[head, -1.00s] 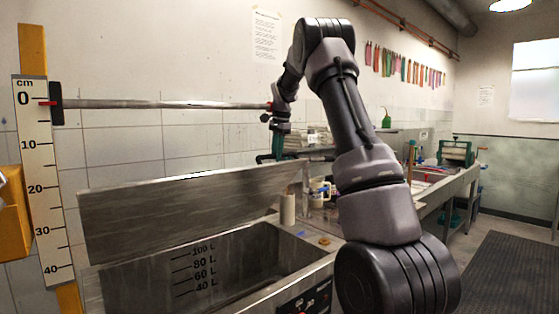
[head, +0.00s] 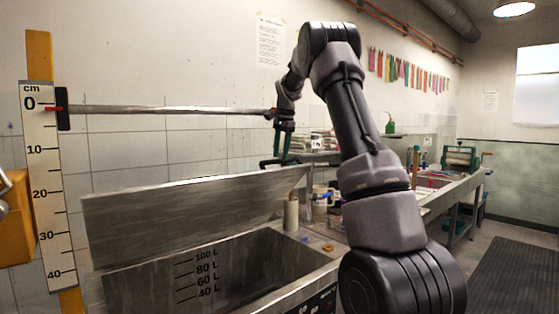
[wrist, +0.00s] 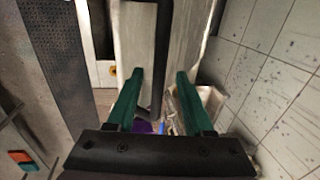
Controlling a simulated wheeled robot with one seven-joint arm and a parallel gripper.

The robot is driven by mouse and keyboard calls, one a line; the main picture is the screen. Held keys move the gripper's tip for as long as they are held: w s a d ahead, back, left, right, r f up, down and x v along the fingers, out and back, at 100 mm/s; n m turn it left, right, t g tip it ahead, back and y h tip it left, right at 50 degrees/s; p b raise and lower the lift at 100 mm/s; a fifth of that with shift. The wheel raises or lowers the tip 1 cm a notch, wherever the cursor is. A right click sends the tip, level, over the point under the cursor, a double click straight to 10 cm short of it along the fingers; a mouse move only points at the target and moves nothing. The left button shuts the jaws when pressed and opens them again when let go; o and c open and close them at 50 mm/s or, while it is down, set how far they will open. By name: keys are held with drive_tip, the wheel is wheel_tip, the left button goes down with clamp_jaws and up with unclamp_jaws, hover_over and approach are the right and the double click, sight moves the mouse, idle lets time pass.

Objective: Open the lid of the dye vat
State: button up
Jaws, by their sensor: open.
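The dye vat (head: 240,270) is a steel tub with a litre scale on its inner wall. Its lid (head: 190,215) is raised, leaning back along the rear side, so the vat's inside shows. My gripper (head: 280,163) has green fingers and is just above the lid's upper right corner in the head view. In the wrist view my gripper (wrist: 160,74) is open, its two fingers apart, with pale metal panels and a dark strip beyond and between them. I cannot tell whether either finger touches the lid.
A horizontal metal rod (head: 170,110) runs from a centimetre scale (head: 40,180) along the wall. A pale cylinder (head: 291,214) and bottles stand behind the vat's right end. A long bench (head: 450,195) with a roller press (head: 459,158) lies to the right. A dark floor mat (head: 510,240) is clear.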

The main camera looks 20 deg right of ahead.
wheel_tip(320, 180, up, 8)
drive_tip(key=s, duration=0.1)
drive_tip(key=shift+s+d+f, duration=0.2)
drive_tip(key=shift+d, duration=0.05)
